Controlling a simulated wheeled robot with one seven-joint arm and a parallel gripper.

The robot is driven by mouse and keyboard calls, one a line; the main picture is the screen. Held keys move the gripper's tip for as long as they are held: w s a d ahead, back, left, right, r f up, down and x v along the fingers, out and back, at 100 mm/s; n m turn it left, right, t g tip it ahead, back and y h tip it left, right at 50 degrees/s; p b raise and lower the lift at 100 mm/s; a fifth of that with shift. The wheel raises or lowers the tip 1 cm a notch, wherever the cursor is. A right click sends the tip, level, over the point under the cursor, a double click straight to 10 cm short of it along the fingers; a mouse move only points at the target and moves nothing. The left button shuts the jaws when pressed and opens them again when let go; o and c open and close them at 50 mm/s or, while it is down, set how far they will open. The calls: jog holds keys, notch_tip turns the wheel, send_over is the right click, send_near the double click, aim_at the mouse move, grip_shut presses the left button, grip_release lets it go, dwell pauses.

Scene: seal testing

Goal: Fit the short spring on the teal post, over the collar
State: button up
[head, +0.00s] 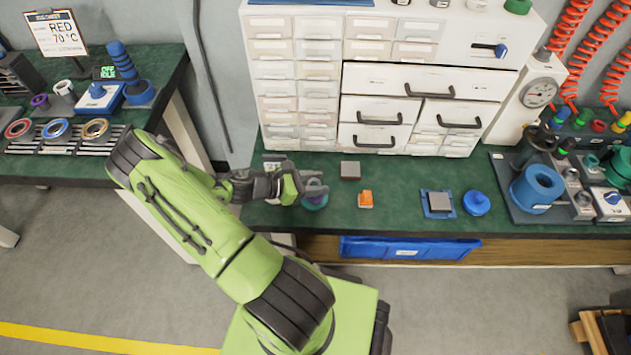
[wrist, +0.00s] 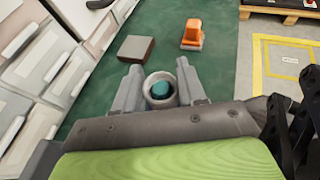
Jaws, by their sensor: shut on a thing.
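My gripper (wrist: 160,92) is shut on a grey ring-shaped part (wrist: 149,78), one finger on each side of it. The teal post (wrist: 161,89) shows through the ring's opening in the wrist view. I cannot tell whether the ring is around the post or held above it. In the head view my gripper (head: 308,185) is over the teal base (head: 315,204) of the post, near the bench's front edge. The fingers hide most of the held part there. I cannot make out coils, so whether it is the short spring or the collar is unclear.
A grey-brown block (head: 350,170) and an orange piece (head: 366,199) lie to the right on the green bench (head: 400,185). Farther right are a blue tray with a grey pad (head: 439,202) and a blue knob (head: 476,203). The drawer cabinet (head: 375,80) stands close behind.

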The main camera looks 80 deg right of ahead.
jog(key=o, duration=1.1)
jog(key=shift+o, duration=0.2)
jog(key=shift+r, duration=0.1)
notch_tip(320, 180, up, 7)
jog(key=p, duration=0.7)
jog(key=shift+r, duration=0.1)
jog(key=shift+f, duration=0.2)
